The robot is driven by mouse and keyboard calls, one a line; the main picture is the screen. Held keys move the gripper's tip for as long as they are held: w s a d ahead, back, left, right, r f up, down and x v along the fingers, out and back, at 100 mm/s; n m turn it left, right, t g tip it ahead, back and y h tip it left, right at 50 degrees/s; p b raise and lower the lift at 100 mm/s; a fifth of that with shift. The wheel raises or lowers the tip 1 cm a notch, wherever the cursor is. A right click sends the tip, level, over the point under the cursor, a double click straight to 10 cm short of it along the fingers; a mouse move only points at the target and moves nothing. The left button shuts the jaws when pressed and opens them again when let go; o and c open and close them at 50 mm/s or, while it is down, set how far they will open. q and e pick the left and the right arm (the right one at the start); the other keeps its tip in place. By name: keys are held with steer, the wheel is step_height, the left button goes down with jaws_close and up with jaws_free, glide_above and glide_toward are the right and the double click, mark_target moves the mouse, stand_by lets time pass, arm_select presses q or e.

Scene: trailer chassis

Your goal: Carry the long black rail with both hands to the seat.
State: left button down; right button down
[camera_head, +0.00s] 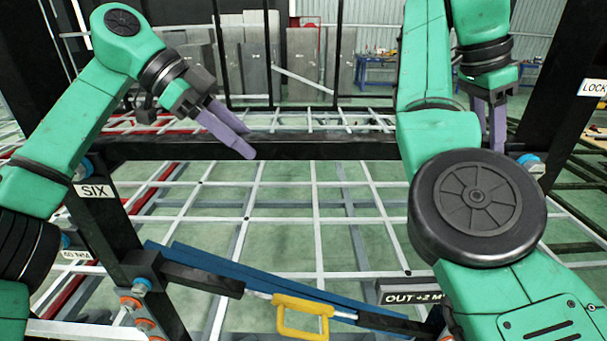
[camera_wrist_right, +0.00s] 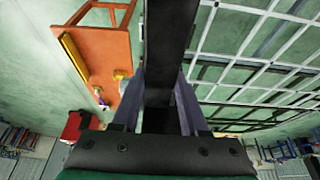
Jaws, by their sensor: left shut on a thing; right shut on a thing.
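The long black rail (camera_head: 330,148) lies level across the head view between the dark frame posts. My left gripper (camera_head: 242,143) is shut on the rail left of its middle, its purple fingers angled down over it. My right gripper (camera_head: 497,138) is at the rail's right part, partly hidden behind my own arm. In the right wrist view the rail (camera_wrist_right: 168,50) runs between the two purple fingers, which are shut on it. The rail's ends are near blue and white fittings at the left (camera_head: 84,168) and right (camera_head: 532,162). I cannot tell whether it touches them or which part is the seat.
A post with a SIX sign (camera_head: 94,191) stands at left. White grid bars (camera_head: 318,230) lie below the rail. An orange table (camera_wrist_right: 100,55) shows in the right wrist view.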

arm_select(q)
steer(key=shift+f+b, duration=0.35)
steer(key=shift+f, duration=0.25)
arm_select(e)
steer(key=shift+f, duration=0.7)
arm_select(q)
steer(key=c, duration=0.8)
jaws_free()
steer(key=shift+w+f, duration=0.1)
steer(key=shift+f, duration=0.15)
steer(key=shift+c, duration=0.2)
arm_select(e)
steer(key=c, duration=0.8)
jaws_free()
steer(key=shift+w+f, duration=0.1)
steer(key=shift+f, duration=0.15)
steer(key=shift+c, duration=0.2)
arm_select(q)
steer(key=o, duration=0.4)
steer(key=shift+r, duration=0.15)
arm_select(e)
steer(key=o, duration=0.4)
steer(key=shift+r, duration=0.2)
steer(key=shift+r, duration=0.1)
